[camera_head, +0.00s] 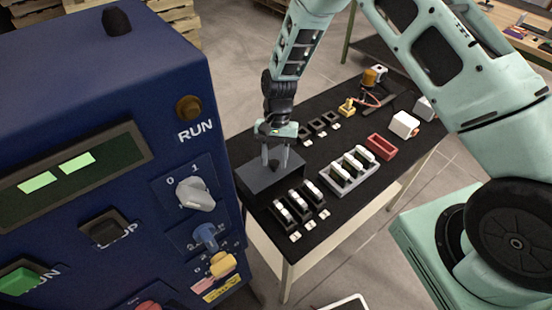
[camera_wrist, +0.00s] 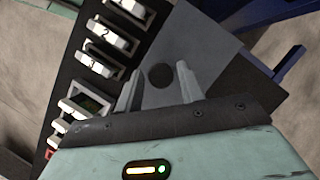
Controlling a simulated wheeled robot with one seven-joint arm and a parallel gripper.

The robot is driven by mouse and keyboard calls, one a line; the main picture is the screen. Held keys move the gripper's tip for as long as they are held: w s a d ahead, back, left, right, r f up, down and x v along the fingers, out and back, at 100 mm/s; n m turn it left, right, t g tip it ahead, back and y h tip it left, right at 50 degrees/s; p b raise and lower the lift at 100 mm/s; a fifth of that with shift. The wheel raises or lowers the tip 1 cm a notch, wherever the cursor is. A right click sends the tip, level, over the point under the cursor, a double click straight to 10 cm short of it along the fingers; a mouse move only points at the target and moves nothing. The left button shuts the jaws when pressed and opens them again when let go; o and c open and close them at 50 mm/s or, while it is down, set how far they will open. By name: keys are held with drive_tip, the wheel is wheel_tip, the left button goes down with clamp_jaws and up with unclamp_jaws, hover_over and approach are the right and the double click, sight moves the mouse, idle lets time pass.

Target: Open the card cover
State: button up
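A dark grey box-like cover (camera_head: 268,181) sits at the left end of the black table, next to the blue cabinet. In the wrist view its grey flat top (camera_wrist: 200,45) carries a dark round spot (camera_wrist: 161,77); I cannot tell whether it is a knob or a hole. My gripper (camera_head: 274,163) points down at the cover in the head view. In the wrist view the fingers (camera_wrist: 158,78) are apart, one on each side of the dark spot, with nothing visibly held. Whether the fingertips touch the cover cannot be told.
The blue cabinet (camera_head: 100,90) with switches stands close on the left. Several black slots with white cards (camera_head: 300,205), a grey rack (camera_head: 350,171) and a red tray (camera_head: 382,147) lie right of the cover. A white block (camera_head: 404,125) stands farther right.

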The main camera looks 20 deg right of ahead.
drive_tip(key=shift+o, duration=0.4)
drive_tip(key=shift+w+r, duration=0.1)
drive_tip(key=shift+r, duration=0.15)
drive_tip(key=b+v, duration=0.4)
drive_tip(key=v, duration=1.3)
drive_tip(key=shift+b, duration=0.4)
drive_tip(key=shift+d, duration=0.1)
